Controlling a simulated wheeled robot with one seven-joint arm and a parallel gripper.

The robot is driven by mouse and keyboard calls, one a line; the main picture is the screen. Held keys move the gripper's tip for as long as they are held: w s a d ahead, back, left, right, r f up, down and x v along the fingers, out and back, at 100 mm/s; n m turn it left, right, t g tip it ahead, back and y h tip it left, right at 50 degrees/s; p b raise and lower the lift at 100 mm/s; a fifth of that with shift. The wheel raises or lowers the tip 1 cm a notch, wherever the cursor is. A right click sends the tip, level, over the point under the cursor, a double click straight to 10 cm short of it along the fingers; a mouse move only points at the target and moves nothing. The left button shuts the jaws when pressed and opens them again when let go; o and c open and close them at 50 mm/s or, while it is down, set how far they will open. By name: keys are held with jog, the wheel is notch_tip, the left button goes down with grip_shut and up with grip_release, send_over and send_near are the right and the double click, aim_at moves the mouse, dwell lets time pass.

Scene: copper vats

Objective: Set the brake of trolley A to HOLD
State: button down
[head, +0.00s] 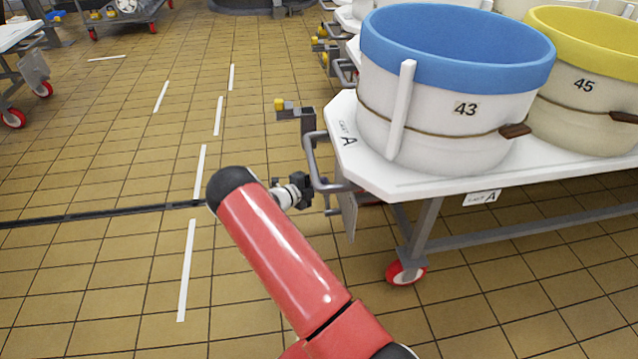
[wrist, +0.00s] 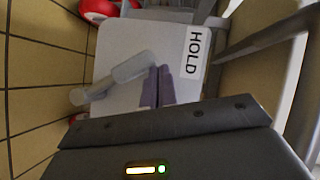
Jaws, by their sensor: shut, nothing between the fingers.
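Trolley A (head: 380,182) has a white top marked A and carries tubs; its near end has a bent grey handle (head: 312,160). A hanging plate (head: 348,215) below that end shows in the wrist view as a pale panel (wrist: 112,45) with a HOLD label (wrist: 193,52) at its upper right. A light grey lever (wrist: 130,68) crosses the panel, from a rounded end at lower left up to the fingertips. My gripper (head: 304,188) is at the trolley's end, its fingers (wrist: 157,72) shut and empty beside the lever's upper end, left of HOLD. I cannot tell whether they touch.
A blue-rimmed tub (head: 440,120) numbered 43 and a yellow-rimmed tub (head: 585,105) numbered 45 stand on the trolley. A red caster (head: 406,272) is below. A yellow-tipped bracket (head: 292,108) juts out near the handle. The tiled floor (head: 110,240) at left is open.

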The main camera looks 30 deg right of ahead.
jog(key=shift+w+r, duration=0.1)
jog(key=shift+w, duration=0.2)
jog(key=s+a+r+p, duration=0.3)
jog(key=a+r, duration=0.3)
jog(key=a, duration=0.4)
jog(key=shift+s+a+r, duration=0.25)
jog(key=shift+s+r, duration=0.1)
jog(key=shift+s, duration=0.3)
